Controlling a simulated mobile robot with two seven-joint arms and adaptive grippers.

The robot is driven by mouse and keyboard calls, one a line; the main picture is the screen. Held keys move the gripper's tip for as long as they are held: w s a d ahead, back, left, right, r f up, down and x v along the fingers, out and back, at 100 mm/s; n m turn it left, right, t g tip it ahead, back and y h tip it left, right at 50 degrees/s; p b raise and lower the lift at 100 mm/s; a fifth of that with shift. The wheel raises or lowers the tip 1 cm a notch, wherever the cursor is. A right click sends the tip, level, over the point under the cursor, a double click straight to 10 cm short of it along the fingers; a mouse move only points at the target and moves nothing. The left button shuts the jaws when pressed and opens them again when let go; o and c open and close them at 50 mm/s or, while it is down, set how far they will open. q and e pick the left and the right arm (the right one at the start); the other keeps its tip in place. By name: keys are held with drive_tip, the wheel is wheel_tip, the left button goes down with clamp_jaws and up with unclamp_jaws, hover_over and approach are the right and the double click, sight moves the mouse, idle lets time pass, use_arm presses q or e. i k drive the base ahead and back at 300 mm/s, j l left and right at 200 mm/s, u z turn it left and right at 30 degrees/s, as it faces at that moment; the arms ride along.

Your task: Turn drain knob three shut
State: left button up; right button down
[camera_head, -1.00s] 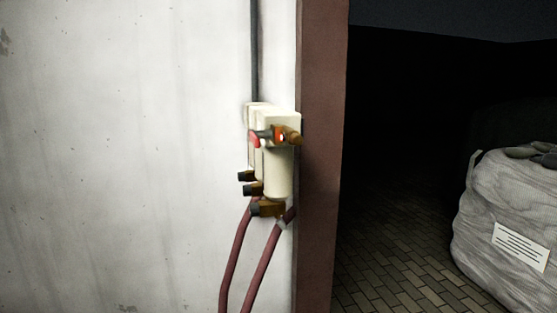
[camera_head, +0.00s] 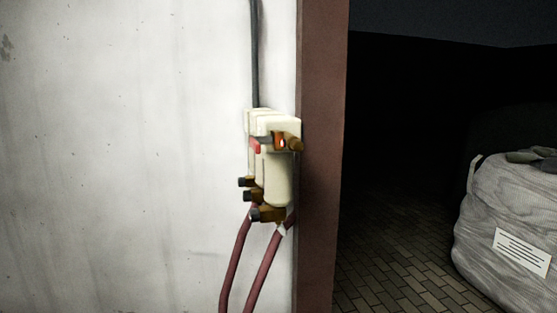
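A cream filter unit (camera_head: 278,175) is fixed to the white wall close to the brown door frame. Several dark drain knobs stick out to the left on brass fittings at its underside: an upper one (camera_head: 245,182), a middle one (camera_head: 252,196) and a lowest, nearest one (camera_head: 264,214). I cannot tell from this view which is number three or how far each is turned. A red part (camera_head: 256,145) and a brass fitting (camera_head: 294,143) show near the top. Neither gripper is in view.
Two dark red hoses (camera_head: 262,270) hang below the unit, and a dark pipe (camera_head: 255,50) runs up the wall. The brown door frame (camera_head: 322,160) stands right beside it. Beyond lie a dark brick-paved floor (camera_head: 400,270) and a large grey sack (camera_head: 510,210).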

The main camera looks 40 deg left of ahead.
sight(254, 216)
drive_tip(key=u, duration=1.35)
